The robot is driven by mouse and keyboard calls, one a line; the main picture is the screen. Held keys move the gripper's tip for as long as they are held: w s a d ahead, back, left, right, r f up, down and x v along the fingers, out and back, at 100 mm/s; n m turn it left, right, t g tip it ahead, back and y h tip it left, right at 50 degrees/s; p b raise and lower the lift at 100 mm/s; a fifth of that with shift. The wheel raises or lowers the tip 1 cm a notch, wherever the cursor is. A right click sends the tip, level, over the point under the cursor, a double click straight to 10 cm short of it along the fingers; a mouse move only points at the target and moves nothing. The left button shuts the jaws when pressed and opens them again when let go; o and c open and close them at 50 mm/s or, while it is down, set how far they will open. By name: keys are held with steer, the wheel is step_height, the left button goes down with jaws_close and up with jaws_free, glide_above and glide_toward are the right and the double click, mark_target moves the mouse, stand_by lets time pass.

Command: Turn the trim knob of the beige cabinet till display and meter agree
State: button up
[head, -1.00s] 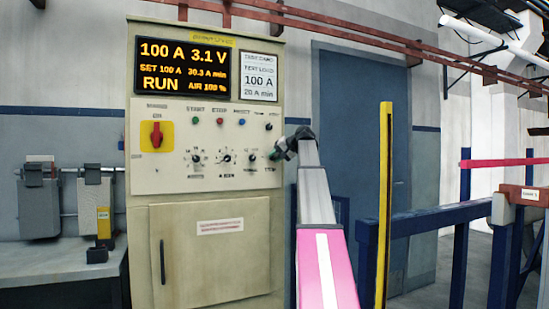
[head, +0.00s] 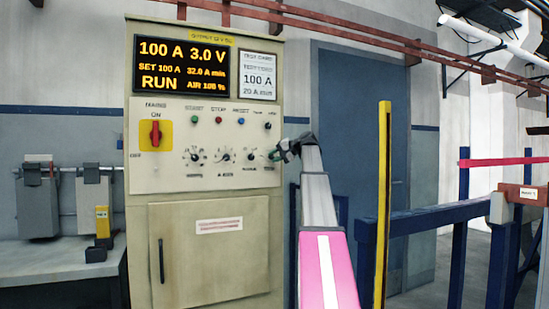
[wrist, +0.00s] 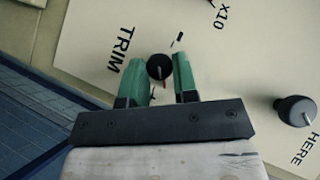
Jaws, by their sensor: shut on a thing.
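The beige cabinet (head: 210,285) stands left of centre in the head view. Its display (head: 186,65) reads 100 A, 3.0 V, SET 100 A, 32.0 A min and RUN. A white test card (head: 258,75) beside it reads 100 A and 20 A min. I see no separate meter that I can be sure of. My gripper (head: 277,154) is at the right edge of the control panel. In the wrist view my gripper (wrist: 166,74) is shut on the black trim knob (wrist: 158,67), its green fingers on both sides, beside the label TRIM.
Another black knob (wrist: 296,111) is at the right of the wrist view. The panel also bears a red main switch (head: 156,134), dials and small buttons. A yellow post (head: 383,205) and a blue rail (head: 440,219) stand right of my arm.

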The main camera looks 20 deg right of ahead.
steer(key=o, duration=0.9)
steer(key=v, duration=1)
steer(key=shift+s+d, duration=0.25)
steer(key=shift+s, duration=0.05)
steer(key=shift+r, duration=0.1)
steer(key=a+f+g+h, duration=0.15)
steer(key=a+f, duration=0.45)
steer(key=f, duration=0.9)
steer(key=s+a+f+g+h, duration=0.15)
steer(key=a+f, duration=0.35)
steer(key=f, duration=0.9)
steer(key=a+f+g+h, duration=0.15)
steer(key=a+f, duration=0.45)
steer(key=f, duration=0.9)
steer(key=s+a+f+n+g+h, duration=0.1)
steer(key=s+a+f, duration=0.3)
steer(key=s+f, duration=0.4)
steer(key=s+a+f+n+g+h, duration=0.2)
steer(key=s+a+f, duration=0.3)
steer(key=f, duration=0.8)
steer(key=s+a+f+n+g+h, duration=0.2)
steer(key=s+a+f, duration=0.3)
steer(key=s+f, duration=0.6)
steer(key=shift+s+a, duration=0.25)
steer(key=shift+s, duration=0.25)
